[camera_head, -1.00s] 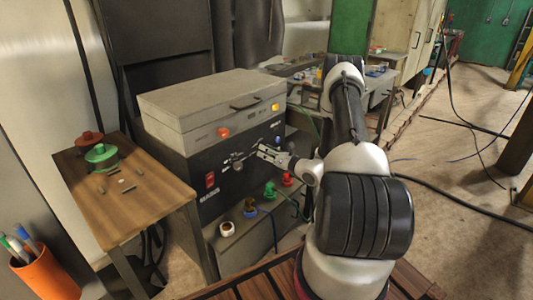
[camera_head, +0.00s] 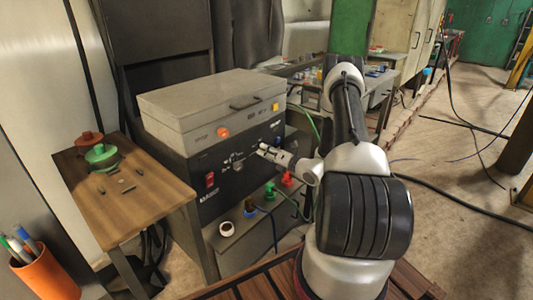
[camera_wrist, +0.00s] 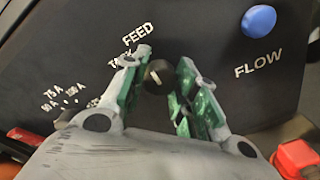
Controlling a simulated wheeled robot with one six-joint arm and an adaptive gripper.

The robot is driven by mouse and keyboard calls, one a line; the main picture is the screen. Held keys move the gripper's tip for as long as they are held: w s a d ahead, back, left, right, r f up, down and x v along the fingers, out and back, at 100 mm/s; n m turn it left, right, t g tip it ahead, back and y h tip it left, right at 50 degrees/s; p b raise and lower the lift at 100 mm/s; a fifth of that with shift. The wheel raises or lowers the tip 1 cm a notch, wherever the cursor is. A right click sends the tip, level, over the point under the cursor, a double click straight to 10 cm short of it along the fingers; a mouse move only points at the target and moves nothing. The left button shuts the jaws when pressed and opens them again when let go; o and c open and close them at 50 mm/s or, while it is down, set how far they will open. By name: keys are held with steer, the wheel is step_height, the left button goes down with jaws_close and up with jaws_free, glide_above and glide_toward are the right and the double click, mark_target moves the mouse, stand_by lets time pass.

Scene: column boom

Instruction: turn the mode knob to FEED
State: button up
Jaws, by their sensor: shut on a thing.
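The mode knob (camera_wrist: 158,77) is a small round dark knob with a pale line, on the dark front panel. In the wrist view it sits between the two green-padded fingers of my gripper (camera_wrist: 160,92), which is shut on it. The white word FEED (camera_wrist: 138,32) is printed just above and left of the knob. A second label below FEED is partly hidden by the left finger. The pale line points roughly upward, tilted slightly left. In the head view my gripper (camera_head: 264,149) is at the right part of the panel, and the knob is hidden there.
A blue FLOW button (camera_wrist: 259,20) is right of the knob. A dial with ampere marks (camera_wrist: 66,100) is at lower left. The welder box (camera_head: 210,105) has a red switch (camera_head: 210,180). Red and green fittings stand below the panel. A wooden table (camera_head: 130,205) stands at left.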

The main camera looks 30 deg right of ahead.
steer(key=o, duration=1)
steer(key=v, duration=1.2)
